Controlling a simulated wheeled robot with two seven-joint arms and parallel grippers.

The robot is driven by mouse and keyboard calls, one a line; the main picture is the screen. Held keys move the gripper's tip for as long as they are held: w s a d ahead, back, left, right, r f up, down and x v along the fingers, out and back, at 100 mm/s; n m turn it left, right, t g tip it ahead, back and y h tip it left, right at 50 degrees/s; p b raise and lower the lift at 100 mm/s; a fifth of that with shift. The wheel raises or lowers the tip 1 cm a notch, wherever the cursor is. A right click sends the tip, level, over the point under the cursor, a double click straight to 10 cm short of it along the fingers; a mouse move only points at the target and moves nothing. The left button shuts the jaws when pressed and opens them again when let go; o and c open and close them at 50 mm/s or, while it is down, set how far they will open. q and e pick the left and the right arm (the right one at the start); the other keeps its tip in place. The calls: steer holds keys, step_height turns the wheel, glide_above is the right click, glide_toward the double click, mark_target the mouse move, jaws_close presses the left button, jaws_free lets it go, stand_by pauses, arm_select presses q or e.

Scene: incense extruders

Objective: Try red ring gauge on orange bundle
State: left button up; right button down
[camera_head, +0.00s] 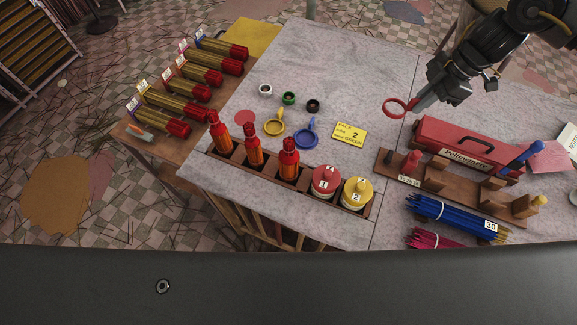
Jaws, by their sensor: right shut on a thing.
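The red ring gauge (394,108) is a round red loop with a short handle. My right gripper (426,98) comes in from the upper right and is shut on its handle. The ring hangs over the far right part of the grey table, to the left of the red toolbox; its exact height is hard to tell. I cannot make out an orange bundle. The bundles I see are a blue one (455,218) tagged 30 and a magenta one (428,239) at the near right. My left gripper is not in view.
Yellow (274,127) and blue (306,139) ring gauges lie mid-table beside a yellow card (349,133). A wooden rack (225,160) holds orange bottles and two jars. The red toolbox (465,150) and a wooden stand (435,184) occupy the right. Extruders (190,87) line the left table.

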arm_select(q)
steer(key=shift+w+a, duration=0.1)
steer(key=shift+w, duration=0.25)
arm_select(e)
steer(key=shift+a, duration=0.1)
